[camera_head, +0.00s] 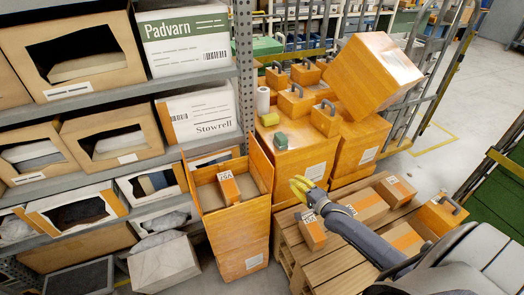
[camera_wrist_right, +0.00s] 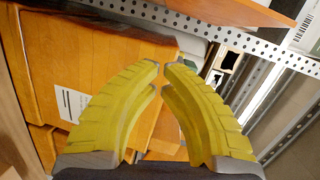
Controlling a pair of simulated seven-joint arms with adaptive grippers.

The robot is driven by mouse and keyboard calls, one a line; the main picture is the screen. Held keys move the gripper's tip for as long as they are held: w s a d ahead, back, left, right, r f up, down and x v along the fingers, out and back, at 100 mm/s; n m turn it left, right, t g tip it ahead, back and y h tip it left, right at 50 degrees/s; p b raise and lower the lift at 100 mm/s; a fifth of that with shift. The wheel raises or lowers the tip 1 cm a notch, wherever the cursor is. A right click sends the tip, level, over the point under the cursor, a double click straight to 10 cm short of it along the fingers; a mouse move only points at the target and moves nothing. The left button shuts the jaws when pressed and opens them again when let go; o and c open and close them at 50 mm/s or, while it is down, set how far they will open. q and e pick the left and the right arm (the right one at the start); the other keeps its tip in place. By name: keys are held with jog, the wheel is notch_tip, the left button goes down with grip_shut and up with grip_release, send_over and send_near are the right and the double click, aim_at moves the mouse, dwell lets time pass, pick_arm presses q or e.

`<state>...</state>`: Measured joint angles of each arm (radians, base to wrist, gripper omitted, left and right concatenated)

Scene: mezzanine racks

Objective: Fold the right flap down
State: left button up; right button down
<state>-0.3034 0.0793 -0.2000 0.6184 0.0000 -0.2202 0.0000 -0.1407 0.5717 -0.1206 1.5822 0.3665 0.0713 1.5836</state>
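An open orange box (camera_head: 238,222) stands beside the rack in the head view, with a small labelled carton (camera_head: 229,187) inside it. Its right flap (camera_head: 260,165) stands up along the right side, and its left flap (camera_head: 191,187) also stands up. My right gripper (camera_head: 300,187) is to the right of the box, apart from the right flap. In the right wrist view its yellow fingers (camera_wrist_right: 163,68) curve in with their tips nearly together and nothing held between them. An orange panel (camera_wrist_right: 225,12) crosses the top there; I cannot tell whether it is the flap. My left gripper is not in view.
A metal rack (camera_head: 130,92) with several bins fills the left. Large orange boxes (camera_head: 287,160) and handled weights (camera_head: 296,101) stand behind the gripper. A wooden pallet (camera_head: 352,276) with small cartons lies below my right arm. Clear floor (camera_head: 430,125) shows farther right.

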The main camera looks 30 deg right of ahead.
aim_at(260, 160)
jog(key=w+r+m+t+y, duration=0.1)
jog(key=w+r+t, duration=0.15)
jog(key=r, duration=0.75)
jog(key=w+a, duration=0.5)
jog(key=w, duration=0.5)
jog(key=shift+w+g, duration=0.4)
jog(key=shift+g, duration=0.05)
jog(key=shift+a, duration=0.15)
jog(key=shift+a, duration=0.1)
